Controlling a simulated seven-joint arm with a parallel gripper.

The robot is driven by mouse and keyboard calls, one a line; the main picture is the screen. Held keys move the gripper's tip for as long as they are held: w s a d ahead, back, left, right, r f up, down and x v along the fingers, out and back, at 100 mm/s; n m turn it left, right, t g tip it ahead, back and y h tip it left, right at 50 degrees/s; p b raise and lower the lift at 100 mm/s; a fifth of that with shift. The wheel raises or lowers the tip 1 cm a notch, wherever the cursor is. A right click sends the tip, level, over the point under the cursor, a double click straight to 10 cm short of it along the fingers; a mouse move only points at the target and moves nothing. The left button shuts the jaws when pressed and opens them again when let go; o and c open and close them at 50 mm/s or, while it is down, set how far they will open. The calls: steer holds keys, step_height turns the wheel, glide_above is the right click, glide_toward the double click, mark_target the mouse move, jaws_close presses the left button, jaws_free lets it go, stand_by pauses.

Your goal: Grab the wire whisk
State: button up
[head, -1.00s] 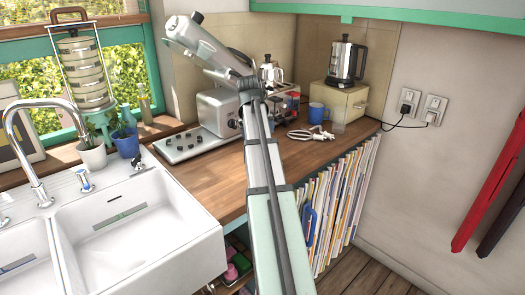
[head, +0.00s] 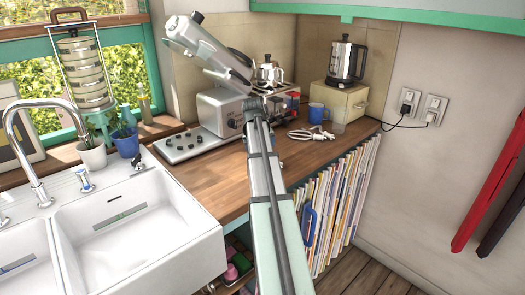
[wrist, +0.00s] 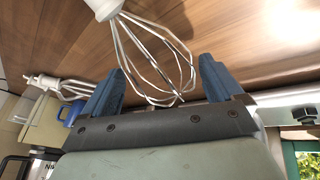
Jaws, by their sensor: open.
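A wire whisk (wrist: 158,55) with a white handle end and steel loops fills the upper middle of the wrist view. My gripper (wrist: 161,66) has two blue fingers standing apart, one on each side of the loops in the picture. Nothing is clamped, and I cannot tell how far the loops are from the fingers. In the head view my arm covers the gripper and this whisk. A second white, whisk-like utensil (wrist: 62,88) lies further off in the wrist view; it also shows on the counter in the head view (head: 305,134).
The wooden counter (head: 205,185) holds a blue mug (head: 316,113), a cream box (head: 348,100) with a steel kettle (head: 347,62) on it, and a grey appliance (head: 215,112). A white sink (head: 150,245) is at the left. Counter front left of my arm is clear.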

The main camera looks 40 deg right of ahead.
steer(key=shift+x, duration=0.9)
steer(key=c, duration=0.8)
steer(key=shift+r, duration=0.1)
